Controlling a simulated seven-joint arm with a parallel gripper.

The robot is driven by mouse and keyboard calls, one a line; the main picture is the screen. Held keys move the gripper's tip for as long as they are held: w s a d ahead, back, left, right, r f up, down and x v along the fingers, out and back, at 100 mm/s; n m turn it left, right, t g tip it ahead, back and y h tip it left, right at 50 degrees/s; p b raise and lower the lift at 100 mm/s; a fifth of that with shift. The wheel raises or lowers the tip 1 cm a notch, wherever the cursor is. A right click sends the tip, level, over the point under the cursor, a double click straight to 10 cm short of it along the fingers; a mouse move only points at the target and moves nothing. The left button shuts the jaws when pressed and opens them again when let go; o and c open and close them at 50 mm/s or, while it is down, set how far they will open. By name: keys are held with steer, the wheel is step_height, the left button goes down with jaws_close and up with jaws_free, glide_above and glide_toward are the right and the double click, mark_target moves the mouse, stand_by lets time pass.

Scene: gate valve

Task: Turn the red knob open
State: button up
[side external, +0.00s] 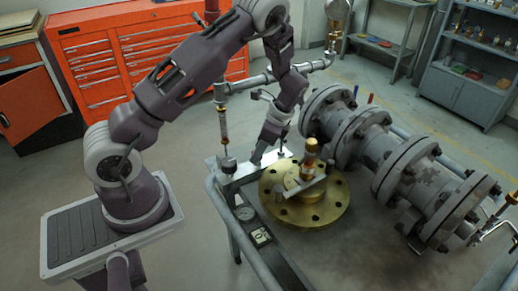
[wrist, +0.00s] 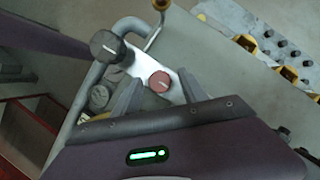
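The red knob (wrist: 159,82) shows in the wrist view as a round cap with a pale pointer line, on a light metal plate (wrist: 137,68). My gripper (wrist: 160,75) is open, with one finger left of the knob and one right of it in that view. Gaps show between both fingers and the knob, and I cannot tell how far the tips are above it. In the side view my gripper (side external: 267,156) points down at the plate by the brass flange, and I cannot make out the red knob there.
A black knob (wrist: 105,45) stands left of the red one; it also shows in the side view (side external: 229,164). A brass flange (side external: 325,212) with a valve stem and a large grey pipe (side external: 385,155) stand to the right. Gauges (side external: 244,212) sit on the cart's front edge.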

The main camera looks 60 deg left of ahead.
jaws_close()
steer(key=shift+n, duration=0.3)
steer(key=n, duration=0.1)
steer(key=n+h, duration=0.1)
steer(key=n, duration=0.1)
steer(key=shift+w+a+n+g, duration=0.1)
steer(key=shift+a+n+g, duration=0.05)
steer(key=shift+n+g, duration=0.2)
steer(key=n+h, duration=0.1)
steer(key=n, duration=0.1)
steer(key=n+h, duration=0.1)
steer(key=n, duration=0.1)
steer(key=shift+a+n+g, duration=0.1)
steer(key=shift+n+g, duration=0.15)
steer(key=n+h, duration=0.1)
steer(key=n, duration=0.2)
steer(key=shift+a+n, duration=0.1)
steer(key=shift+n, duration=0.2)
steer(key=shift+n+t+h, duration=0.4)
steer(key=shift+n+h, duration=0.5)
steer(key=shift+n, duration=1)
